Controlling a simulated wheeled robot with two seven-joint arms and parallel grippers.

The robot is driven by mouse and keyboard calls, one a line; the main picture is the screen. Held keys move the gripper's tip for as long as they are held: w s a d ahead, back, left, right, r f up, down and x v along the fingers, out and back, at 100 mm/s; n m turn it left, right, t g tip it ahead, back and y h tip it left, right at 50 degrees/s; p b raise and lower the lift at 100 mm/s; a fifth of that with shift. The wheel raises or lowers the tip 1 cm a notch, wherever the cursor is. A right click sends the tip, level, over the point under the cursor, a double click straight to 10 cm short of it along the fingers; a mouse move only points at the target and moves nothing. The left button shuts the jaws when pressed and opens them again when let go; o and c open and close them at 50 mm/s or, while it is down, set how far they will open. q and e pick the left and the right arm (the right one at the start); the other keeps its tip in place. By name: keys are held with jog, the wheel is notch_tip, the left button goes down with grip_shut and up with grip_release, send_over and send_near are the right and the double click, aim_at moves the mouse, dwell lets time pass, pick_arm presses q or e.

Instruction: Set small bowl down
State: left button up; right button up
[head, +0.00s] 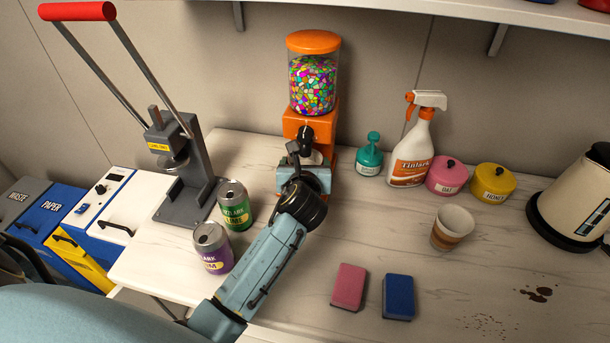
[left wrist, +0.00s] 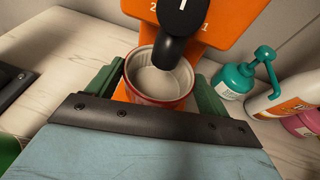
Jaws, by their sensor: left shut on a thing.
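The small bowl (left wrist: 150,82), white inside with a reddish outer wall, shows in the left wrist view between the fingers of my left gripper. It is directly below the black spout of the orange candy dispenser (head: 308,125), and the inside that shows looks empty. In the head view, my left gripper (head: 306,166) is at the foot of the dispenser, shut on the bowl and hiding most of it. Whether the bowl's underside touches the dispenser's base is hidden. My right gripper is not in view.
A green can (head: 235,206) and a purple can (head: 212,248) stand close left of my left arm. A teal pump bottle (head: 370,157) and a spray bottle (head: 413,155) stand right of the dispenser. A cup (head: 453,228), pink sponge (head: 349,287) and blue sponge (head: 398,297) are further right.

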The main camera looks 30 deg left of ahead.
pick_arm(q)
jog(key=shift+f+b, duration=0.6)
jog(key=shift+f, duration=1.1)
jog(key=shift+f, duration=0.15)
jog(key=o, duration=1.1)
jog(key=shift+c, duration=0.2)
jog(key=shift+r, duration=0.2)
jog(key=p+v, duration=0.2)
jog(key=v, duration=1)
